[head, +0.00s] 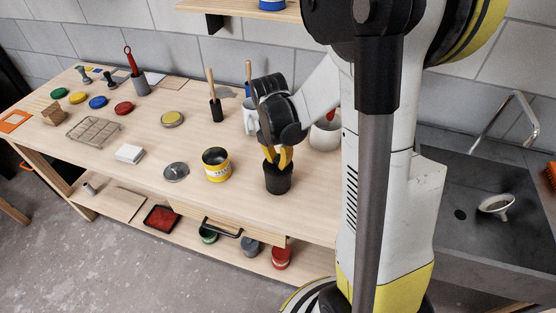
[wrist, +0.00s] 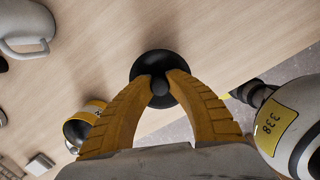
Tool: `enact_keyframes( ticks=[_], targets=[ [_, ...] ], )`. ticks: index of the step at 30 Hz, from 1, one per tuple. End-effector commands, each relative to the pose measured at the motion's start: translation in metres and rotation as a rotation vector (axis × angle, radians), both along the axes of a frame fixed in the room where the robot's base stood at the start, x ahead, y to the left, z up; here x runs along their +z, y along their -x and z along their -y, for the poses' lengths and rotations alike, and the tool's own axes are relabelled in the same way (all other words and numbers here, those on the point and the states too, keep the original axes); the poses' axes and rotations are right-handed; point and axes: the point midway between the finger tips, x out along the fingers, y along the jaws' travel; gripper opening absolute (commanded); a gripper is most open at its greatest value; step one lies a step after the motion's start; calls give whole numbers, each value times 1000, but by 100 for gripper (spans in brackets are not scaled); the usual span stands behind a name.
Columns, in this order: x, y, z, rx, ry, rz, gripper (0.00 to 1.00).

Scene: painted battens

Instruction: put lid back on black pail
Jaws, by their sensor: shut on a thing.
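The black pail (head: 278,183) stands upright on the wooden workbench, towards its front edge. My gripper (head: 278,158), with yellow fingers pointing down, is directly above the pail's top. In the wrist view my gripper (wrist: 160,84) is shut on the small round knob of the black lid (wrist: 152,59). The lid looks round and dark, with the bench behind it. It lies at or very close to the pail's mouth; I cannot tell whether it is fully seated, as the fingers and the dark colour hide the seam.
A yellow-banded open tin (head: 216,171) and a loose grey lid (head: 176,171) lie left of the pail. A white mug (head: 249,121) and a pale pot (head: 325,136) stand behind. A wire rack (head: 95,129) is farther left. The sink (head: 470,190) is at right.

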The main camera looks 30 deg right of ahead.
Motion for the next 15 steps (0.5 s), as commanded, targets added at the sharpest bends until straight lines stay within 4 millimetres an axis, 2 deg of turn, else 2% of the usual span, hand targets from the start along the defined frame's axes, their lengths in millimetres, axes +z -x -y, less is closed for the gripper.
enact_keyframes(
  ticks=[6,7,9,15],
  targets=[
    [0,0,0,0,0,0,0],
    [0,0,0,0,0,0,27],
    [0,0,0,0,0,0,43],
    [0,0,0,0,0,0,43]
  ],
)
